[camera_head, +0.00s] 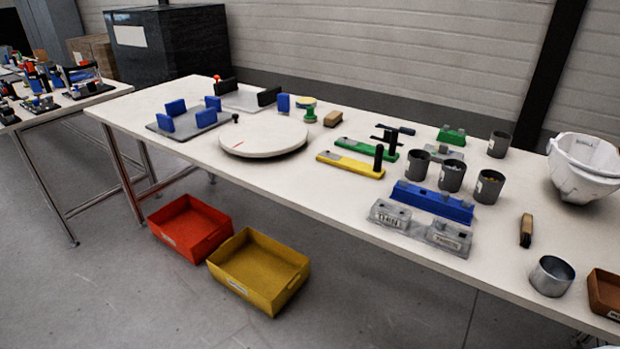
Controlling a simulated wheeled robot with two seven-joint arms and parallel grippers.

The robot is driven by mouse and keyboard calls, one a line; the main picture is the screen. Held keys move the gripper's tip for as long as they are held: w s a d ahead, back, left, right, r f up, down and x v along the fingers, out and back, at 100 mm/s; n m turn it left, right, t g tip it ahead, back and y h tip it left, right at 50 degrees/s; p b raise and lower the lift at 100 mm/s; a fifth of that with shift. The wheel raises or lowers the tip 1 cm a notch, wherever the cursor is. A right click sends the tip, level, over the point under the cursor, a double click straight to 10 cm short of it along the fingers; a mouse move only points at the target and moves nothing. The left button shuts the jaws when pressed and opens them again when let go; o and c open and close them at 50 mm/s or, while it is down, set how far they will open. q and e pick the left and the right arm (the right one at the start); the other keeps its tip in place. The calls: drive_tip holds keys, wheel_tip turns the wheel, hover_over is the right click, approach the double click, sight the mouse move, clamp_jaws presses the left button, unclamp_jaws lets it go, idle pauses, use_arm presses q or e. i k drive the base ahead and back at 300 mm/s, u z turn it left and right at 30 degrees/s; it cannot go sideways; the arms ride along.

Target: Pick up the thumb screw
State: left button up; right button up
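No thing in view can be named as the thumb screw with certainty; parts this small are hard to make out. A small black knob (235,118) stands upright at the back left rim of the round white turntable (263,139). It may be the thumb screw, but I cannot tell. A small red knob (217,78) shows farther back, by the grey plate with black blocks. Neither of my grippers is in view, and nothing in view is being held.
The long white table (285,188) carries a grey plate with blue blocks (187,121), green and yellow bar tools, several dark cups, a blue holder (432,202), a metal cup (551,276) and white helmet shells (583,168). Red (190,228) and yellow (259,270) bins stand on the floor.

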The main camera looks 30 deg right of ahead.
sight(404, 181)
drive_tip(key=u, duration=0.2)
drive_tip(key=i, duration=1.7)
drive_tip(key=z, duration=2.9)
